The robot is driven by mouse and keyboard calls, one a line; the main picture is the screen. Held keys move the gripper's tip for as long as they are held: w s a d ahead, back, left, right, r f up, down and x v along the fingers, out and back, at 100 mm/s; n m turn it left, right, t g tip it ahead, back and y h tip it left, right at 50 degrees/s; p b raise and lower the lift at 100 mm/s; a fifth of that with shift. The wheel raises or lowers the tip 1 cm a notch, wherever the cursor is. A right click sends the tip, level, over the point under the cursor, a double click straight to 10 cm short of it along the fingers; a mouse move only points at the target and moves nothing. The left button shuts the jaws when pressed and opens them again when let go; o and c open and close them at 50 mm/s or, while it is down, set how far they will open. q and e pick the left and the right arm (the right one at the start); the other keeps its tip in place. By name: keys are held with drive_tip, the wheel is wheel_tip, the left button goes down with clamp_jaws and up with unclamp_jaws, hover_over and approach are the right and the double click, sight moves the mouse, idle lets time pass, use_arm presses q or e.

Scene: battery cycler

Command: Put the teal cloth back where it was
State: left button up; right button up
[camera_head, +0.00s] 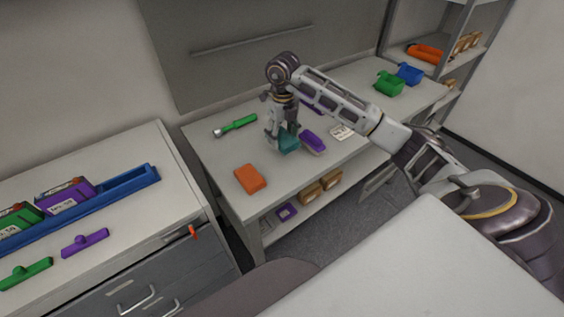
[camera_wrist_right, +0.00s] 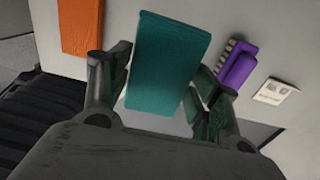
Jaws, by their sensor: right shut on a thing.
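The teal cloth (camera_head: 289,143) is a folded block at the bench's middle, below my right gripper (camera_head: 283,136). In the right wrist view the teal cloth (camera_wrist_right: 166,64) sits between the two fingers of my right gripper (camera_wrist_right: 160,85), which is shut on it. I cannot tell from these views whether the cloth touches the bench top. My left gripper does not show in either view.
On the bench (camera_head: 215,160) lie an orange cloth (camera_head: 250,179), a purple brush (camera_head: 313,142), a green-handled tool (camera_head: 236,125) and a white card (camera_head: 341,132). Green (camera_head: 388,84) and blue (camera_head: 410,74) bins stand at its right end.

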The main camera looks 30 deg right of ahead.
drive_tip(key=shift+f, duration=0.15)
hover_over(283, 163)
drive_tip(key=shift+w+f+p, duration=0.15)
drive_tip(key=shift+f+p, duration=0.3)
drive_tip(key=shift+f, duration=2.55)
drive_tip(key=shift+f, duration=0.1)
drive_tip(key=shift+f+p, duration=0.3)
drive_tip(key=shift+f, duration=1.5)
drive_tip(key=o, duration=0.9)
